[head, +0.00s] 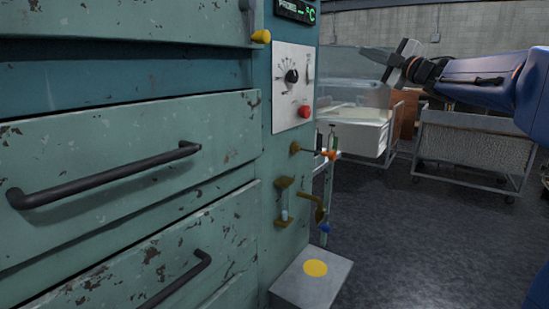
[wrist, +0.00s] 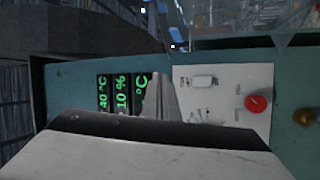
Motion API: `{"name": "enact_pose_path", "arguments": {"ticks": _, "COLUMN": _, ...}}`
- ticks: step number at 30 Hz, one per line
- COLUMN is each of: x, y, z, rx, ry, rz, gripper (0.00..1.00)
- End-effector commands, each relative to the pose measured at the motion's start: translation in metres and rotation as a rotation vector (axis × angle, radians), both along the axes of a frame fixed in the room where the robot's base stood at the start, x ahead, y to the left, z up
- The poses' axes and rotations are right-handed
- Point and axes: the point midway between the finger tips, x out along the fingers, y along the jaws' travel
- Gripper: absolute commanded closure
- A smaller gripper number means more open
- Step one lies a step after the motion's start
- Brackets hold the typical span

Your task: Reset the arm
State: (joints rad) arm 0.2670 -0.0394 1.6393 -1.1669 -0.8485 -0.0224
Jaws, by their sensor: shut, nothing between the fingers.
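My blue arm reaches in from the right in the head view. My gripper (head: 391,66) is at its end, raised in the air, right of the teal cabinet (head: 130,155). In the wrist view the gripper fingers (wrist: 160,98) are shut together with nothing between them. Beyond them the wrist view shows the cabinet's control panel turned sideways, with green digital displays (wrist: 120,93) and a red button (wrist: 256,104). The fingers cover part of the displays.
The cabinet front has dark drawer handles (head: 105,175), a white knob panel (head: 293,87), and brass valves (head: 313,204). A grey box with a yellow disc (head: 315,268) stands at its foot. A white bin (head: 352,132) and a mesh cart (head: 470,145) stand behind. Dark floor is clear at right.

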Motion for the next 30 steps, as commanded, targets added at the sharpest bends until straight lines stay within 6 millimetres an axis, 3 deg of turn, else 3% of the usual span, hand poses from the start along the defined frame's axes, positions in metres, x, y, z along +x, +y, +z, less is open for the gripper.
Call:
{"name": "enact_pose_path", "arguments": {"ticks": 5, "x": -0.034, "y": -0.022, "z": -0.018, "rx": 0.199, "ry": 0.107, "rz": -0.203, "gripper": 1.00}}
{"name": "enact_pose_path", "arguments": {"ticks": 11, "x": -0.084, "y": -0.051, "z": -0.078, "rx": 0.418, "ry": 0.292, "rz": -0.416, "gripper": 1.00}}
{"name": "enact_pose_path", "arguments": {"ticks": 19, "x": -0.179, "y": -0.067, "z": -0.207, "rx": 0.666, "ry": 0.620, "rz": -0.654, "gripper": 1.00}}
{"name": "enact_pose_path", "arguments": {"ticks": 30, "x": -0.326, "y": -0.041, "z": -0.379, "rx": 0.862, "ry": 1.089, "rz": -0.859, "gripper": 1.00}}
